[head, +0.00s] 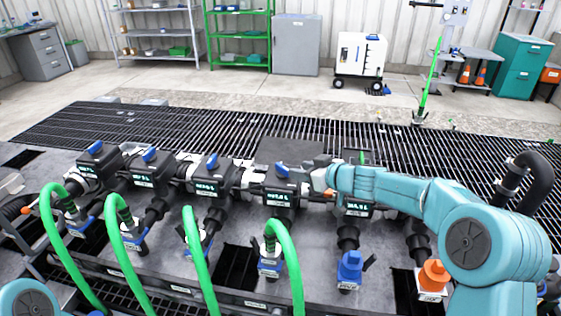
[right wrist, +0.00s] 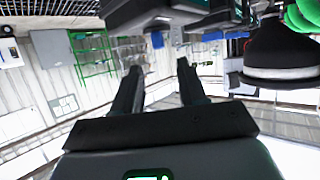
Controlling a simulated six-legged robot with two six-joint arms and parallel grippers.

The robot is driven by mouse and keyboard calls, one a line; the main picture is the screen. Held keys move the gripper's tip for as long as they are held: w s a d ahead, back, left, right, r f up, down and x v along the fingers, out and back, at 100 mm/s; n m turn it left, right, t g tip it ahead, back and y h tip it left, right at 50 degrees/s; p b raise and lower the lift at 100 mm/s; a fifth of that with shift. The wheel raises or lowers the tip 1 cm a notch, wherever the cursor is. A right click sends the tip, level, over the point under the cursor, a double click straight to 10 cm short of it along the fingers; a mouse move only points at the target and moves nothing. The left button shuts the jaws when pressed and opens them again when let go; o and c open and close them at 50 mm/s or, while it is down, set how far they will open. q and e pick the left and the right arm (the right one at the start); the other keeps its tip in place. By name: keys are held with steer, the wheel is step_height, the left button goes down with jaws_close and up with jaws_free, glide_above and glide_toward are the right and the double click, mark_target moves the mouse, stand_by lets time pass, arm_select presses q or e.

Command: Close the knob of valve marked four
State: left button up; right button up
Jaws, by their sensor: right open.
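Several black valves stand in a row on the manifold (head: 120,262) in the head view, each with a blue knob on top. The fourth knob from the left (head: 282,169) sits just left of my right gripper (head: 309,177); the label below it (head: 279,198) is too small to read surely. My right gripper is open, its fingers (right wrist: 160,68) apart in the right wrist view. A blue knob (right wrist: 157,40) shows between and beyond the fingertips, under a dark body in this upside-down view. I see no grip on it. My left gripper is not in view.
Green hoses (head: 196,250) arch from the front ports of the left valves. A blue cap (head: 350,268) and an orange cap (head: 433,276) sit at right ports. A black curved pipe (head: 540,180) rises at the right. Floor grating (head: 190,125) lies behind.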

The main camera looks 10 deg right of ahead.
mark_target(283, 166)
steer(key=p+x, duration=0.3)
steer(key=x, duration=0.4)
steer(key=shift+w+a+p, duration=0.25)
steer(key=shift+w+p, duration=0.05)
steer(key=shift+p, duration=0.1)
steer(key=shift+w+a+f, duration=0.25)
steer(key=shift+w+f, duration=0.05)
steer(key=shift+w, duration=0.2)
